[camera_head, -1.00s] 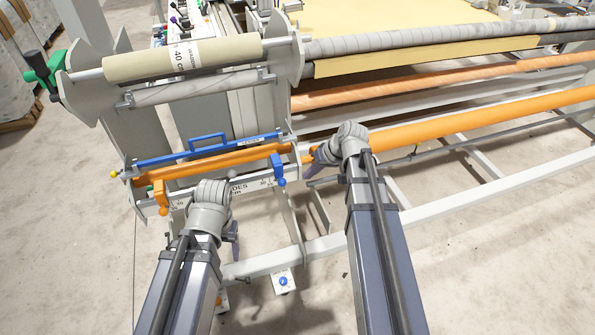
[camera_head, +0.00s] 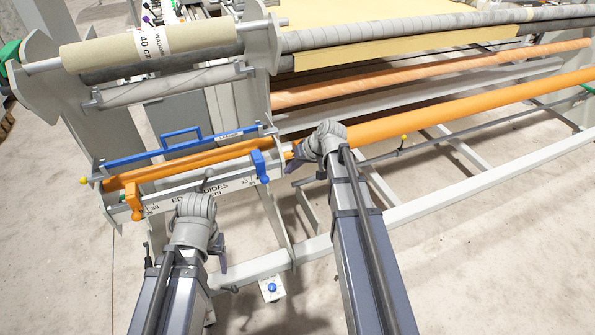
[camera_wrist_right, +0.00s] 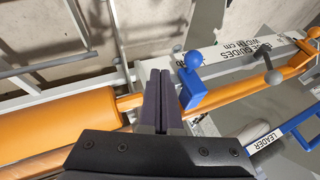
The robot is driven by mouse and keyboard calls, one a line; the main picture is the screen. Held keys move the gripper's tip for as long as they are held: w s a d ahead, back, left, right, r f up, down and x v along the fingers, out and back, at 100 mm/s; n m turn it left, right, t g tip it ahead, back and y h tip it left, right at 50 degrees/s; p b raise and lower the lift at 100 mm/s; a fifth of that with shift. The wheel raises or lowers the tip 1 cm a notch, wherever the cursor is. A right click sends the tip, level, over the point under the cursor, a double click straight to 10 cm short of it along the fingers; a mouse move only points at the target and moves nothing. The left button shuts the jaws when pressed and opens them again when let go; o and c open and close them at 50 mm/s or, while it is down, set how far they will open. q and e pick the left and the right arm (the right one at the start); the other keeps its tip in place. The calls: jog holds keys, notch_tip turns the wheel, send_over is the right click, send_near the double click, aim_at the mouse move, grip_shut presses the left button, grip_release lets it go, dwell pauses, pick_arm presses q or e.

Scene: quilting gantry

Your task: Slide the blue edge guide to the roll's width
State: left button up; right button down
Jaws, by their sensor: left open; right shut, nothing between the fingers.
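The blue edge guide (camera_head: 260,166) sits near the right end of the white scale rail marked "EDGE GUIDES" (camera_head: 205,189); the right wrist view also shows it (camera_wrist_right: 191,80). An orange edge guide (camera_head: 133,204) sits near the rail's left end. The roll (camera_head: 150,45), labelled 40 cm, lies above at the upper left. My right gripper (camera_wrist_right: 161,78) is shut and empty, close beside the blue guide on its outer side; whether it touches cannot be told. My left gripper (camera_head: 219,255) is open, below and in front of the rail, partly hidden by its wrist.
A blue leader bar with a handle (camera_head: 182,144) runs just behind the rail, above an orange roller (camera_head: 190,160). A long orange tube (camera_head: 470,105) extends right. White frame beams (camera_head: 440,190) cross below. Bare floor is open at the lower right.

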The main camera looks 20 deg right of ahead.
aim_at(268, 177)
pick_arm(q)
jog(key=shift+f+b, duration=0.45)
jog(key=shift+f, duration=0.5)
pick_arm(e)
jog(key=shift+w+a+f, duration=0.2)
jog(key=shift+a+f, duration=0.1)
jog(key=shift+a, duration=0.45)
jog(key=shift+w+a+f, duration=0.2)
jog(key=shift+a+f, duration=0.15)
jog(key=shift+a, duration=0.35)
jog(key=shift+w+a+f, duration=0.2)
jog(key=shift+a+f, duration=0.1)
jog(key=shift+a, duration=0.45)
jog(key=shift+a, duration=0.85)
pick_arm(q)
jog(key=shift+f, duration=0.1)
pick_arm(e)
jog(key=shift+f, duration=0.1)
jog(key=shift+w, duration=0.1)
jog(key=shift+d, duration=0.15)
